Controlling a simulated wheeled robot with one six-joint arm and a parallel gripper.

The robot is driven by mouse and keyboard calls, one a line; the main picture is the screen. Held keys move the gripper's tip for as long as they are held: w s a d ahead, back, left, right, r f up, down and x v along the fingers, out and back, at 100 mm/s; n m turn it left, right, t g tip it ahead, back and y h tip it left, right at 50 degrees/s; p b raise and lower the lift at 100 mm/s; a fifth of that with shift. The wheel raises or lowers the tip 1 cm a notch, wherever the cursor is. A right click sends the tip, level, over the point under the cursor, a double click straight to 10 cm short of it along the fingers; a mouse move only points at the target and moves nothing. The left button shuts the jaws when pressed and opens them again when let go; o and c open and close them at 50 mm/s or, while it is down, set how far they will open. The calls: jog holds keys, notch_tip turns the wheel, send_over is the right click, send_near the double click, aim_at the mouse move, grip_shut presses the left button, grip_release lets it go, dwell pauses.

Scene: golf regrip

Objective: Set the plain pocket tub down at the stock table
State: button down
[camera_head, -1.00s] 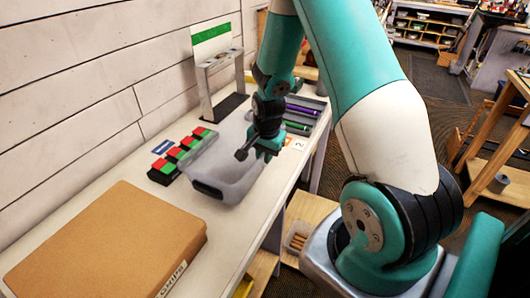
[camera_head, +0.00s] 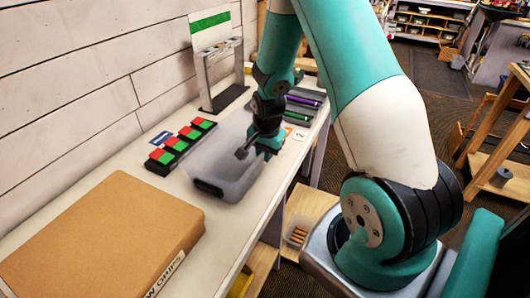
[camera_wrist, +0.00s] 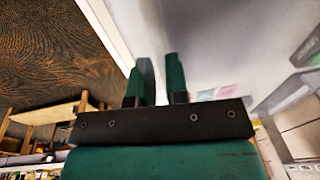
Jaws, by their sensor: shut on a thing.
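The plain pocket tub (camera_head: 238,178) is a grey, smooth tub over the white stock table (camera_head: 108,184), between the cardboard box and the tool rack. My gripper (camera_head: 263,147) is shut on the tub's right side in the head view. In the wrist view my gripper's green fingers (camera_wrist: 160,78) are close together, with a blurred grey surface beyond them. The tub's underside is hidden, so I cannot tell whether it touches the table.
A cardboard box (camera_head: 105,240) fills the table's near end. A dark strip with red and green blocks (camera_head: 180,147) lies left of the tub. A grey rack (camera_head: 222,75) stands behind. A tray with purple and green rods (camera_head: 300,108) lies at the far right.

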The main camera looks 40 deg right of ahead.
jog(key=shift+f, duration=0.2)
jog(key=c, duration=1)
grip_release()
jog(key=shift+c, duration=0.2)
notch_tip(320, 180, up, 17)
jog(key=s+a+b, duration=0.1)
jog(key=s, duration=0.1)
jog(key=shift+s, duration=0.2)
jog(key=s+a+r+n+y, duration=0.1)
jog(key=s+a+r+n, duration=0.15)
jog(key=a+n, duration=0.4)
jog(key=s+a+r+n+y, duration=0.2)
jog(key=s+a+n, duration=0.15)
jog(key=a, duration=0.65)
jog(key=s+a+r+n+g+y, duration=0.1)
jog(key=s+a+n, duration=0.9)
jog(key=s+n, duration=0.1)
jog(key=shift+s+r+y, duration=0.15)
jog(key=shift+r+y, duration=0.1)
jog(key=shift+y, duration=0.15)
